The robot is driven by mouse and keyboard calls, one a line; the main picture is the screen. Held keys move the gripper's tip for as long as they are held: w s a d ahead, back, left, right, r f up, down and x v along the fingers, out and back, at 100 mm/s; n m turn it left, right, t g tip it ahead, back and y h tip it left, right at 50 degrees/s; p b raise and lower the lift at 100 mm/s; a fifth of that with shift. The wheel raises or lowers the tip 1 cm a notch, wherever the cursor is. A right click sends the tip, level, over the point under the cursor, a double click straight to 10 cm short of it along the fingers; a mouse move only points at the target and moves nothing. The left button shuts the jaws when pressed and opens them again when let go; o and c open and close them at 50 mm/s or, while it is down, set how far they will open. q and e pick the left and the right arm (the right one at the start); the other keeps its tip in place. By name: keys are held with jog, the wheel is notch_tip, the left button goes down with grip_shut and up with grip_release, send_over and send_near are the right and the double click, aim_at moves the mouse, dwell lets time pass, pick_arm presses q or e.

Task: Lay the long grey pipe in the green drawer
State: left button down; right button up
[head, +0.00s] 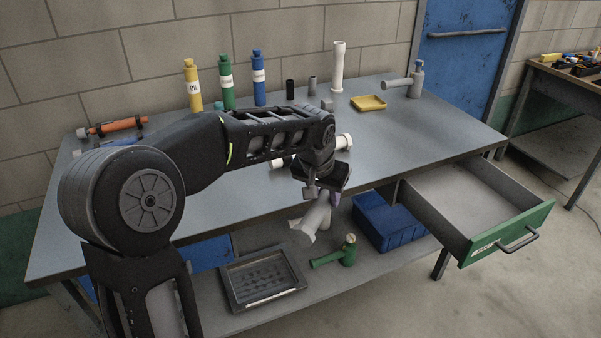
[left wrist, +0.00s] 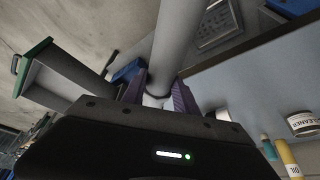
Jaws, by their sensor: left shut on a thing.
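My left gripper (head: 322,197) is shut on the long grey pipe (head: 313,222), in front of the table's front edge. Only a short part of the pipe shows below the gripper in the head view. In the left wrist view the pipe (left wrist: 178,38) runs up and away from between the purple fingers (left wrist: 160,95). The green drawer (head: 512,233) is pulled out at the table's right end, and the part of its inside that I see is empty. The drawer also shows at the left of the wrist view (left wrist: 38,50). The gripper and pipe are left of the drawer. My right gripper is not in view.
A blue bin (head: 385,222), a green pipe fitting (head: 346,250) and a dark tray (head: 262,280) are on the lower shelf. On the tabletop (head: 430,130) stand several bottles, a white upright pipe (head: 338,68) and a yellow tray (head: 368,103). A white pipe lies behind my arm.

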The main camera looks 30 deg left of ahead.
pick_arm(q)
jog(key=s+d+f+m, duration=0.1)
jog(key=s+d+f, duration=0.2)
jog(key=d, duration=0.7)
jog(key=shift+s+f+h, duration=0.2)
jog(key=shift+f+h, duration=0.1)
jog(key=shift+f, duration=0.25)
